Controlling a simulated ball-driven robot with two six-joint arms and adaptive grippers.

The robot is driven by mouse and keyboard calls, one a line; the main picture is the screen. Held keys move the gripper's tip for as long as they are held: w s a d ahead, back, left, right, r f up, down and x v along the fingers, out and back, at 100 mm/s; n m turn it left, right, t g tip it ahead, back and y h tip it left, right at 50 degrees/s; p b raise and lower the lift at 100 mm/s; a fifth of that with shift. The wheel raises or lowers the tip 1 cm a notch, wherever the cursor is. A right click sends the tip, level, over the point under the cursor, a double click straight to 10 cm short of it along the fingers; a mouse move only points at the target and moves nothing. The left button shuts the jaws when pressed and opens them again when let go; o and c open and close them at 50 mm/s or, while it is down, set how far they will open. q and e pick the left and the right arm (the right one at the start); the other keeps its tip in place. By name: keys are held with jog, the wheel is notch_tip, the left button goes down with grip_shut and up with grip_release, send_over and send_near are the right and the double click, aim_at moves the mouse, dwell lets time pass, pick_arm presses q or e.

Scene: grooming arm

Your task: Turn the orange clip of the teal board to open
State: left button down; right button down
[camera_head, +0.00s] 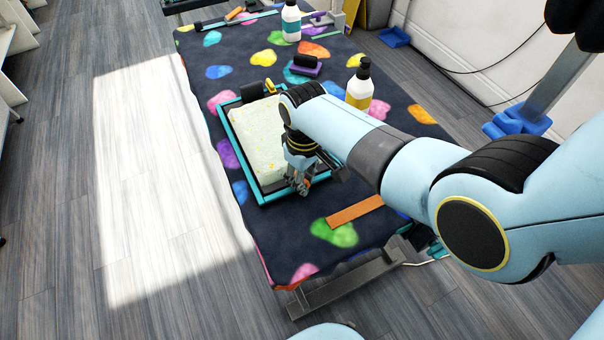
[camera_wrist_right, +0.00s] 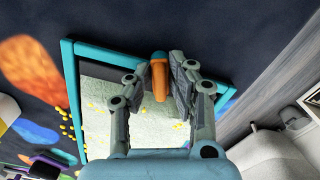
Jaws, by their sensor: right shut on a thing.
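The teal board (camera_head: 232,149) lies on the patterned table cover, a teal frame around a pale panel with yellow specks. It also shows in the right wrist view (camera_wrist_right: 73,90). The orange clip (camera_wrist_right: 159,78) sits at the frame's edge, seen upright between the fingers in the right wrist view. My right gripper (camera_head: 301,182) is down at the board's near right corner and shut on the clip; in the head view it hides the clip. My left gripper is in neither view.
An orange strip (camera_head: 355,210) lies on the table cover (camera_head: 285,235) near the board. A yellow bottle (camera_head: 359,86) and a white bottle (camera_head: 291,22) stand farther back. A black-and-purple brush (camera_head: 306,66) lies behind the board. The near left of the cover is clear.

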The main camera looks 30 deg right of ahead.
jog(key=shift+n, duration=0.7)
jog(key=shift+r+n+p, duration=0.1)
jog(key=shift+n+p, duration=0.35)
jog(key=shift+n, duration=0.95)
jog(key=shift+p, duration=0.3)
jog(key=shift+n+p, duration=0.35)
jog(key=shift+n, duration=1.05)
